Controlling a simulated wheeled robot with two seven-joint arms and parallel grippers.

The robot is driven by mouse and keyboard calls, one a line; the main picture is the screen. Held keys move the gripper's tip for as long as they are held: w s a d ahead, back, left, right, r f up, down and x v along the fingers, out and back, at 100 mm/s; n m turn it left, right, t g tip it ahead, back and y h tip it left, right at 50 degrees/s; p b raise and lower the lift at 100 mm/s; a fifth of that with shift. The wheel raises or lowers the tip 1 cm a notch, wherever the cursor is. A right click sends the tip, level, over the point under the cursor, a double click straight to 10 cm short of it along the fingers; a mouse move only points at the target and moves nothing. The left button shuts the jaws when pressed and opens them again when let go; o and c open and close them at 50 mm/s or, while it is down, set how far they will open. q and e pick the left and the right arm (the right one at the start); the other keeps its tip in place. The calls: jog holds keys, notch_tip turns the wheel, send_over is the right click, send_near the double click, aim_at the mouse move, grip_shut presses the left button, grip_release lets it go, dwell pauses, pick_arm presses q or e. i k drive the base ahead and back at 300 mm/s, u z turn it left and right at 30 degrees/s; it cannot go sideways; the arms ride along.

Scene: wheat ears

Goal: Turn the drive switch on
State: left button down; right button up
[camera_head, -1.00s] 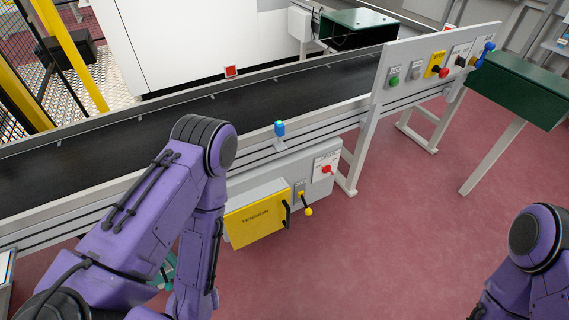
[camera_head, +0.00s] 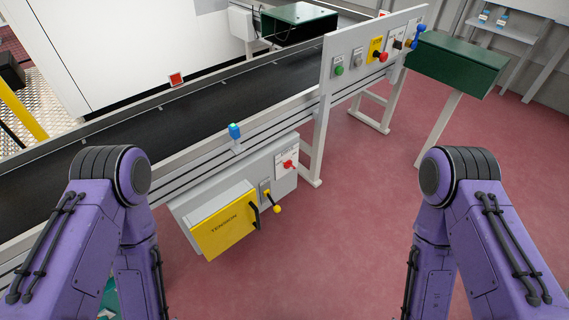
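A grey box under the conveyor carries a red rotary switch (camera_head: 289,164) on a white label plate. The label is too small to read, so I cannot tell whether this is the drive switch. Beside it are a yellow-knobbed lever (camera_head: 272,201) and a yellow cover marked TENSION (camera_head: 224,222) with a black handle. A control panel (camera_head: 345,50) above the belt holds a green button (camera_head: 339,70), a grey button (camera_head: 358,60), a red button on yellow (camera_head: 379,55) and more controls at its right end. My purple arms show at lower left and right. Both grippers are out of view.
The black conveyor belt (camera_head: 190,108) runs diagonally across, with a blue sensor (camera_head: 235,131) on its near rail. The red floor (camera_head: 345,235) between my arms is clear.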

aim_at(288, 165)
jog(key=u, duration=0.1)
jog(key=k, duration=0.5)
jog(key=z, duration=0.95)
jog(key=i, duration=0.8)
jog(key=z, duration=0.05)
